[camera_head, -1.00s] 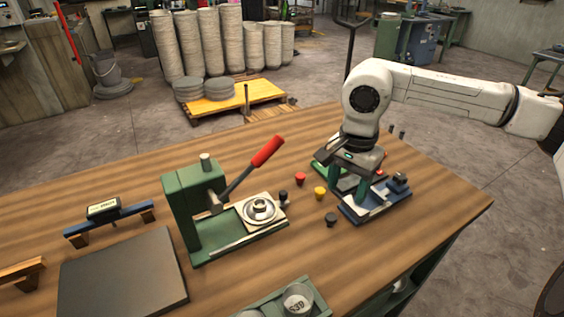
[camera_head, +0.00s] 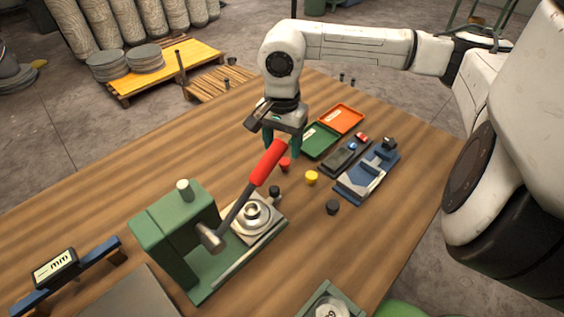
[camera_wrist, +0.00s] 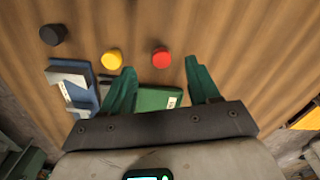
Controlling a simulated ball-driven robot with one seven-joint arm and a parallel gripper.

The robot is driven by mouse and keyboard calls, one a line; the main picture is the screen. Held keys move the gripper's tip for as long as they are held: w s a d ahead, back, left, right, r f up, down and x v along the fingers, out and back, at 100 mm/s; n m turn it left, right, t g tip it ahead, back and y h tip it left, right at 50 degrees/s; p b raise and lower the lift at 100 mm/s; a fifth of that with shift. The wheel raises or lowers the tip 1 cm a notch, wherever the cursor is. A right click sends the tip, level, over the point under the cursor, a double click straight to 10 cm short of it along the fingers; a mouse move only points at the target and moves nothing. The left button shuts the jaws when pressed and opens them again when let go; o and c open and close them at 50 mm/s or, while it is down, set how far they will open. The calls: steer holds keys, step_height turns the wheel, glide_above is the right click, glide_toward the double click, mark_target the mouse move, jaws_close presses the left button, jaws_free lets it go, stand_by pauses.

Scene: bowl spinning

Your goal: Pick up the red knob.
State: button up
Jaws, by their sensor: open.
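The red knob (camera_head: 285,163) stands on the wooden table, partly hidden by the red lever handle in the head view. In the wrist view the red knob (camera_wrist: 161,57) lies just beyond and between the green fingertips, apart from both. My gripper (camera_head: 282,150) points down over the table behind the lever handle. Its two green fingers are spread with nothing between them in the wrist view (camera_wrist: 160,72). A yellow knob (camera_head: 311,177) stands beside the red one, and a black knob (camera_head: 332,207) is farther toward the front right.
A green press (camera_head: 180,225) with a red-handled lever (camera_head: 268,163) stands close to my gripper on the left. A green tray (camera_head: 320,140), an orange tray (camera_head: 345,118) and a blue fixture (camera_head: 368,172) lie to the right. Bare table lies around the knobs.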

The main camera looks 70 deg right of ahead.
mark_target(285, 161)
steer(key=f, duration=0.2)
steer(key=d+f+p, duration=0.1)
steer(key=f, duration=0.2)
steer(key=shift+d, duration=0.15)
steer(key=shift+f, duration=0.7)
steer(key=shift+s, duration=0.1)
steer(key=shift+c, duration=0.2)
steer(key=c, duration=1.1)
